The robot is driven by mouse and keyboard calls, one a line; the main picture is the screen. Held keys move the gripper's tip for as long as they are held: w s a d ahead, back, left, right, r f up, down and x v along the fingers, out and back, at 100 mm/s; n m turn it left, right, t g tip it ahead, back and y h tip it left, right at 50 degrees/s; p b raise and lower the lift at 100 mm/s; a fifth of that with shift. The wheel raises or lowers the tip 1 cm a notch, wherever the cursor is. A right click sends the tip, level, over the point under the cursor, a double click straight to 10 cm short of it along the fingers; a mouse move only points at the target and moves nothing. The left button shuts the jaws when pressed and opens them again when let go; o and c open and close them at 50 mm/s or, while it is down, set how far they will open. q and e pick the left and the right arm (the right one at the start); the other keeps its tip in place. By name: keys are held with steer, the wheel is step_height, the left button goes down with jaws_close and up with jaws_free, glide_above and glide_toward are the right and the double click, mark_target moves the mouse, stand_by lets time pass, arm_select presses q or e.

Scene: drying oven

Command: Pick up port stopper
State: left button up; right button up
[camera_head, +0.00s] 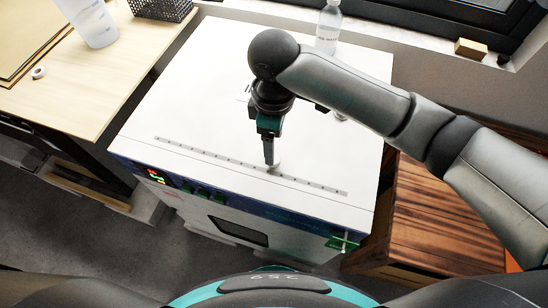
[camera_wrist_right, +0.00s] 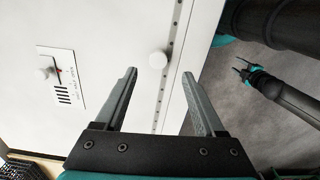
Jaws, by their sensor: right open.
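A round white stopper (camera_wrist_right: 158,59) stands on the white top of the drying oven (camera_head: 195,90), by the row of small vent holes near its front edge. In the head view the stopper (camera_head: 277,166) shows partly beside my fingertips. My right gripper (camera_head: 271,163) points down over it, seen nearly edge-on. In the right wrist view my right gripper (camera_wrist_right: 160,73) is open and empty. The stopper appears in the gap between its fingertips, with no visible contact. My left gripper (camera_wrist_right: 242,67) shows small over the floor at the right, its fingers apart.
A clear bottle (camera_head: 328,25) stands at the oven's back. A wooden cabinet (camera_head: 425,215) is at the right, a table (camera_head: 115,70) at the left. Much of the oven top is clear.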

steer(key=shift+f, duration=1.7)
step_height(320, 180, down, 4)
steer(key=shift+w+f+b, duration=0.1)
steer(key=shift+f+b, duration=0.15)
steer(key=shift+b, duration=0.2)
arm_select(q)
steer(key=shift+w+d+f, duration=0.1)
steer(key=shift+w+f, duration=0.15)
steer(key=shift+w, duration=0.25)
steer(key=shift+w+f, duration=0.2)
steer(key=shift+w, duration=0.3)
arm_select(e)
steer(key=c, duration=0.3)
arm_select(q)
steer(key=shift+s, duration=0.2)
arm_select(e)
jaws_close()
